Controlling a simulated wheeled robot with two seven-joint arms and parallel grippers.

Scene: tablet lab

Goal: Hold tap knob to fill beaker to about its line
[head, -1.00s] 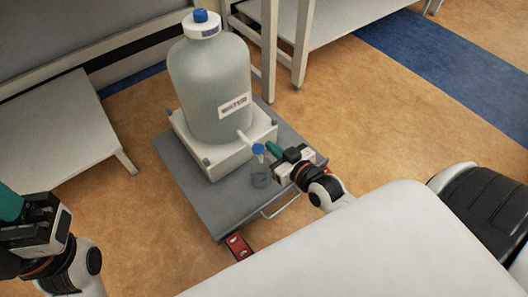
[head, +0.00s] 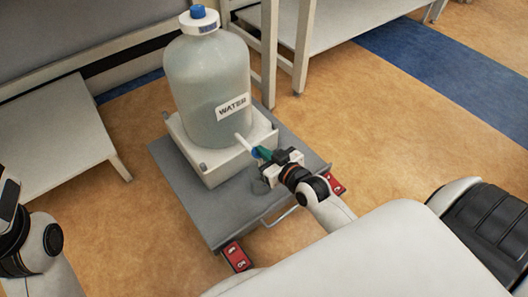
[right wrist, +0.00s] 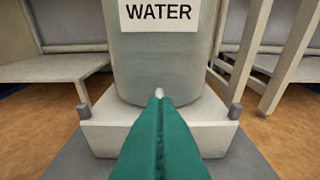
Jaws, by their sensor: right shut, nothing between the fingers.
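A large jug (head: 205,85) labelled WATER stands on a white base on a grey cart, and it also fills the upper right wrist view (right wrist: 160,60). Its white spout (head: 242,139) points toward me and ends at a blue tap knob (head: 255,152). My right gripper (head: 263,154) has its green fingers shut, empty, with the tips at the knob; I cannot tell whether they touch it. In the right wrist view the fingers (right wrist: 159,100) hide the knob. My left gripper's fingers are out of view.
Red pieces (head: 237,256) show at the cart's front corners. A low white table (head: 65,150) stands at left, a white-legged bench (head: 335,25) behind right.

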